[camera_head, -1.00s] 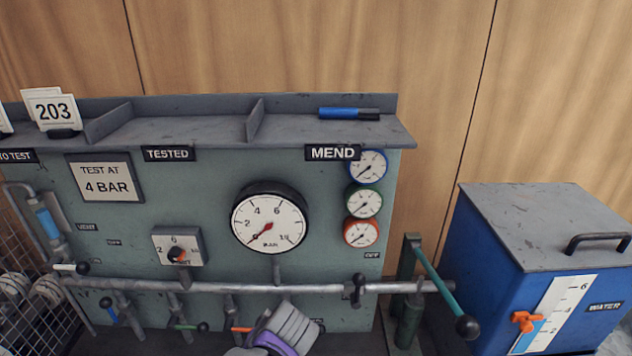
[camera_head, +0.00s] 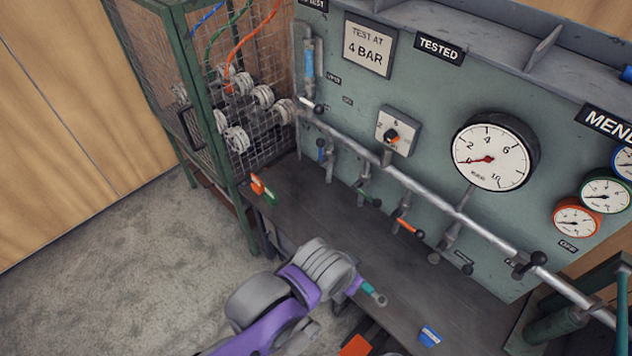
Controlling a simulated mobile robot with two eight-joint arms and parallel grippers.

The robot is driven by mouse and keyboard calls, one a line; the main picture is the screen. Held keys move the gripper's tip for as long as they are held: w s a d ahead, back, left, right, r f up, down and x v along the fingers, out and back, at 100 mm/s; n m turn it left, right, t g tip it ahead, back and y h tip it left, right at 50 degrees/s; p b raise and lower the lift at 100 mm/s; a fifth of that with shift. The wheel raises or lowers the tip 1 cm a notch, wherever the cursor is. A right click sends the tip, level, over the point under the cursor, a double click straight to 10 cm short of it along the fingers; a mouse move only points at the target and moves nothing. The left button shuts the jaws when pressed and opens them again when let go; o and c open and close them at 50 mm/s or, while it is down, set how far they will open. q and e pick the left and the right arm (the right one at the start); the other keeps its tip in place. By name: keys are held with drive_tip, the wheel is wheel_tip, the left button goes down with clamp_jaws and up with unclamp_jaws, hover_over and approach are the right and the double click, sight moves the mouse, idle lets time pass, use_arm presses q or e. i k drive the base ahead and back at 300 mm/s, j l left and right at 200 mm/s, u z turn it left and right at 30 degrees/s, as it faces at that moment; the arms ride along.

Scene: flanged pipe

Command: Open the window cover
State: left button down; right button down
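I cannot pick out a part that is clearly the window cover. The closest is a green-framed mesh cage (camera_head: 196,120) at the left, with a dark handle (camera_head: 188,129) on its side; its mesh panels look closed. A purple and grey arm of mine (camera_head: 290,290) reaches in at the bottom centre, in front of the bench and well apart from the cage. No second gripper shows.
A dark bench (camera_head: 340,220) runs below the green panel (camera_head: 420,150). A pipe (camera_head: 420,190) with several valve levers crosses the panel. The floor (camera_head: 120,270) at left is clear.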

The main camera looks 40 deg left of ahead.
sight(271, 234)
drive_tip(key=u, duration=0.4)
drive_tip(key=k+u, duration=0.1)
drive_tip(key=u, duration=0.7)
drive_tip(key=k+u, duration=0.1)
drive_tip(key=u, duration=0.7)
drive_tip(key=i+j+u, duration=0.35)
drive_tip(key=i+j, duration=0.1)
drive_tip(key=i, duration=0.1)
